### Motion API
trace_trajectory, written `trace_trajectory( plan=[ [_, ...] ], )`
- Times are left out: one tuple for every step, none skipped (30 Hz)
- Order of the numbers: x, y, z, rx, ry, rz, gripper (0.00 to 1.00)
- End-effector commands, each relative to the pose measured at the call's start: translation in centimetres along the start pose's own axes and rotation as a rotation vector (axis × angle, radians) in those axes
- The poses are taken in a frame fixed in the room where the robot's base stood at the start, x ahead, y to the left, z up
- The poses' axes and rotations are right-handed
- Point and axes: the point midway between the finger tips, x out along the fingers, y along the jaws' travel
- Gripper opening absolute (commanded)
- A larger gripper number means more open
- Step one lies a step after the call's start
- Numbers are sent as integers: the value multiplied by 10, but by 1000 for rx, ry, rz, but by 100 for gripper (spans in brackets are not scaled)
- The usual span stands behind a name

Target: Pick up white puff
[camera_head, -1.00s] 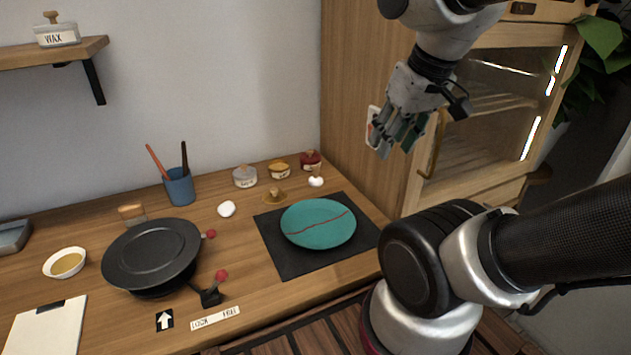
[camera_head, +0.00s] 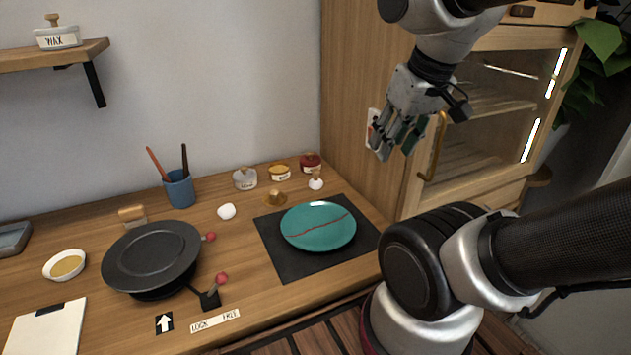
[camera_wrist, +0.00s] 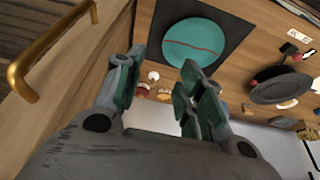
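A plain white rounded lump (camera_head: 227,211) lies on the wooden counter between the black pan and the dark mat. A small white round thing (camera_wrist: 153,76) also shows between the fingers in the wrist view. My gripper (camera_head: 394,146) hangs high in front of the cabinet, well above and to the right of both white things. Its fingers (camera_wrist: 161,62) are spread and empty.
A teal plate (camera_head: 318,226) with a red seam lies on a dark mat (camera_head: 275,248). Small jars (camera_head: 245,178) stand by the wall, with a brush cup (camera_head: 180,188) to their left. A black pan (camera_head: 152,255) sits at left. The cabinet (camera_head: 362,110) is close to my gripper.

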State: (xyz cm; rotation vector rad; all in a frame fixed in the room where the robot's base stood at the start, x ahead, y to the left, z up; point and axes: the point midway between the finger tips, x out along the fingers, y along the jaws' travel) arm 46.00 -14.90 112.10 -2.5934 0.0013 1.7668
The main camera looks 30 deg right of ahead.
Motion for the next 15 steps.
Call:
trace_trajectory(
  plan=[
    [0, 0, 0, 0, 0, 0, 38],
    [0, 0, 0, 0, 0, 0, 38],
    [0, 0, 0, -1, 0, 0, 45],
    [1, 0, 0, -2, -2, -1, 46],
    [2, -1, 0, -3, -9, -1, 46],
    [5, -1, 0, -4, -23, -2, 46],
    [8, -1, 0, -6, -38, -2, 46],
    [13, -2, 0, -7, -59, -3, 46],
    [19, -2, 0, -10, -92, -3, 46],
    [25, -3, -1, -13, -119, -4, 46],
    [31, -3, -3, -15, -149, -4, 46],
    [40, -4, -6, -19, -188, -5, 46],
    [47, -5, -10, -22, -215, -5, 46],
    [55, -6, -15, -24, -239, -5, 46],
    [66, -7, -22, -28, -266, -6, 46]
  ],
)
